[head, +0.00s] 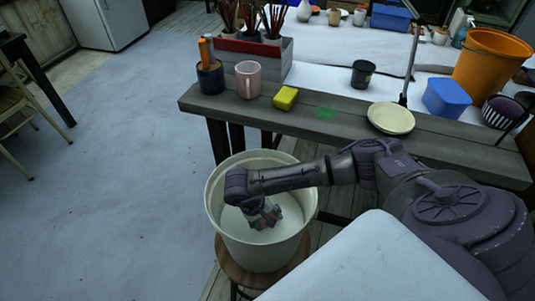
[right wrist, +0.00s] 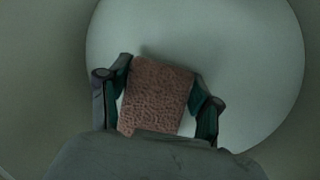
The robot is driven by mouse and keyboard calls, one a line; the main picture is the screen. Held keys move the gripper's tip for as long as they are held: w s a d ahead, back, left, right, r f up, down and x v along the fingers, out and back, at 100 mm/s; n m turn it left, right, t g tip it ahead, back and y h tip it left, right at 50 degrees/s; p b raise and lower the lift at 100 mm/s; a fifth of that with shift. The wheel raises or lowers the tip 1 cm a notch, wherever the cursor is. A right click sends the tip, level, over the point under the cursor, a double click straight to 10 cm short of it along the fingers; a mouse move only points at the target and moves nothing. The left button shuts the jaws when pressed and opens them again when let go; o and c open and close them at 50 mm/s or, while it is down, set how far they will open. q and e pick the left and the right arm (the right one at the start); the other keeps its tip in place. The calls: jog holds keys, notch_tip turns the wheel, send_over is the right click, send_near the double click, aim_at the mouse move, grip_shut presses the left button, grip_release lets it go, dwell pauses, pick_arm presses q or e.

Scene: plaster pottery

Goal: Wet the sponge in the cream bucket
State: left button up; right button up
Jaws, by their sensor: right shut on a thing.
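The cream bucket (head: 262,247) stands on a round wooden stool below the front of the table. My right arm reaches over its rim, and my right gripper (head: 266,217) is down inside it. The right gripper, also in the right wrist view (right wrist: 160,105), is shut on a brown, rough-textured sponge (right wrist: 157,95). The sponge is between both fingers, over the pale round bottom or liquid of the bucket. I cannot tell whether the sponge touches liquid. My left gripper is not in view.
Open floor (head: 110,190) lies to the left.

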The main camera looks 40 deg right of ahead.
dwell(0.4)
notch_tip(320, 180, up, 22)
jog(key=p, duration=1.4)
jog(key=shift+f+p, duration=0.2)
jog(key=shift+p, duration=0.15)
dwell(2.3)
notch_tip(320, 180, up, 4)
jog(key=shift+p, duration=1.1)
